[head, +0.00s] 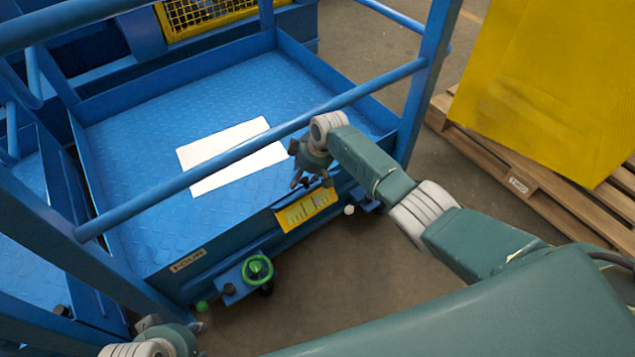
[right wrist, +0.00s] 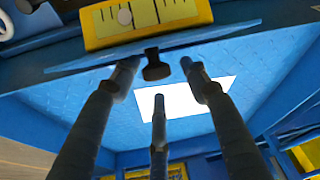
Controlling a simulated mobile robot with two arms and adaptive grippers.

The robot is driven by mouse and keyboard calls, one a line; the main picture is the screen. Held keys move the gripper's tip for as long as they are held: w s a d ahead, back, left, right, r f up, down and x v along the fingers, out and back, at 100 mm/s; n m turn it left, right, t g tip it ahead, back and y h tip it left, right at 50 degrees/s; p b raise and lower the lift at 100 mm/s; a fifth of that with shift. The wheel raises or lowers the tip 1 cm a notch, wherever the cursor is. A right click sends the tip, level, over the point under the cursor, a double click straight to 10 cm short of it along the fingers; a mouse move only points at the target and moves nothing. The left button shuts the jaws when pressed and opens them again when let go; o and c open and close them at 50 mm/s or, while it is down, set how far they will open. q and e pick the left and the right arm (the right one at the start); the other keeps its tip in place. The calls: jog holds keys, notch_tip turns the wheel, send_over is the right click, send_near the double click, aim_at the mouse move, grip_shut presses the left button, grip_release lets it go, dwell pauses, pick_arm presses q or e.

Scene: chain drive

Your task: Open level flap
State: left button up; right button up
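A yellow plate with scale markings (head: 305,210) is on the front side of the blue platform; it also shows at the top of the right wrist view (right wrist: 150,20). Below it there are a thin blue strip (right wrist: 220,38) and a black knob (right wrist: 157,70). Which part is the flap is not clear. My right gripper (head: 313,183) is at the upper edge of the yellow plate. Its three fingers (right wrist: 158,75) are spread around the knob with gaps, not visibly gripping it. My left gripper (head: 185,328) is at the bottom left, partly cut off; its finger opening is unclear.
A blue rail (head: 250,146) crosses above the platform floor (head: 140,120), near my right gripper. A white sheet (head: 232,155) lies on the floor. A green knob (head: 258,268) sits below the platform's front. A wooden pallet (head: 530,180) with a yellow block (head: 555,80) stands right.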

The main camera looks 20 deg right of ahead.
jog(key=shift+v, duration=1.15)
jog(key=s+d, duration=0.7)
jog(key=s, duration=0.2)
jog(key=shift+s, duration=0.4)
jog(key=shift+r, duration=0.15)
